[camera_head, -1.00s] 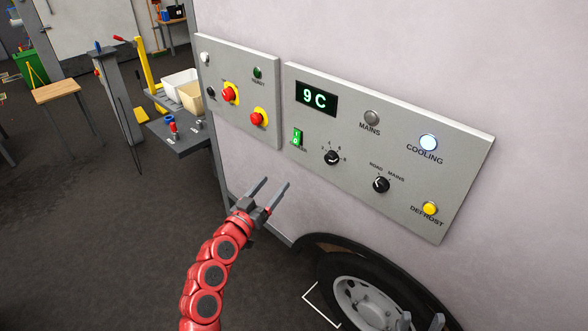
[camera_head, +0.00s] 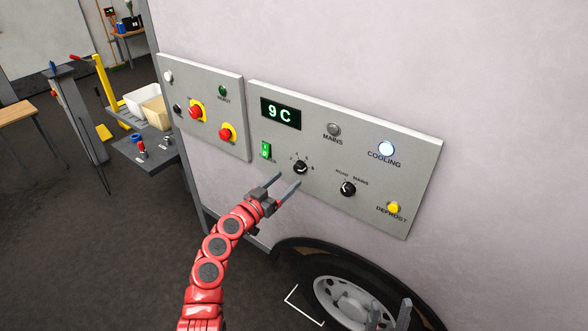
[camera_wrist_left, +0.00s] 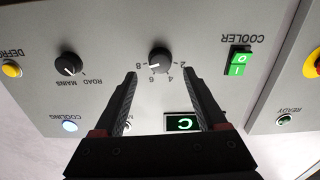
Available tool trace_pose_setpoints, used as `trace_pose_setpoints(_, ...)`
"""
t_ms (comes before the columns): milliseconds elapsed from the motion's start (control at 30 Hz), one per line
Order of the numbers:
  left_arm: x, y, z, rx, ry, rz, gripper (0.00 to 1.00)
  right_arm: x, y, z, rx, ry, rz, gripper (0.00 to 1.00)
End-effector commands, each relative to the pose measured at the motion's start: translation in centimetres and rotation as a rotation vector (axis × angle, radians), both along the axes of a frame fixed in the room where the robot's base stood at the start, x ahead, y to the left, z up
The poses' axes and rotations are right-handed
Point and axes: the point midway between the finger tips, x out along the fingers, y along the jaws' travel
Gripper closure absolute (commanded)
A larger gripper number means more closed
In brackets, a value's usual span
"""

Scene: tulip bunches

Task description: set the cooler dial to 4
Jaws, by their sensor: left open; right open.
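The cooler dial (camera_head: 300,168) is a round black knob on the grey control panel (camera_head: 385,215). In the left wrist view, which is upside down, the dial (camera_wrist_left: 159,58) has the numbers 2, 4, 6 and 8 around it. Its white pointer looks turned towards the 8 side. My left gripper (camera_head: 286,180) is open and empty just in front of and below the dial. In the left wrist view its fingers (camera_wrist_left: 159,77) lie either side of the dial, apparently short of it. The display (camera_head: 281,114) reads 9 C. My right gripper (camera_head: 390,312) is open at the bottom edge.
The green cooler switch (camera_head: 266,151) is left of the dial. A second black knob (camera_head: 348,188) marked road and mains is to its right. The cooling lamp (camera_head: 386,149) glows white, and the defrost light (camera_head: 393,208) is yellow. A wheel (camera_head: 350,303) is below the panel.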

Motion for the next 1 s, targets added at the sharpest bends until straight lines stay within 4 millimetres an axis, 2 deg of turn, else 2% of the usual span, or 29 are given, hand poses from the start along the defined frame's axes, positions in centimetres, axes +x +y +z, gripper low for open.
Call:
trace_pose_setpoints(100, 1.6, -1.2, 0.4, -0.003, -0.002, 0.000, 0.26, 0.0, 0.0, 0.5, 0.000, 0.000, 0.000, 0.50)
trace_pose_setpoints(300, 3.4, -2.4, 0.2, -0.002, -0.002, 0.000, 0.26, 0.0, 0.0, 0.6, 0.000, 0.000, 0.000, 0.50)
trace_pose_setpoints(767, 4.1, -3.0, 0.0, -0.001, -0.001, 0.002, 0.26, 0.0, 0.0, 0.7, 0.000, 0.000, 0.000, 0.50)
trace_pose_setpoints(1000, 4.1, -3.0, 0.0, -0.001, -0.001, 0.002, 0.67, 0.0, 0.0, 0.7, 0.000, 0.000, 0.000, 0.50)
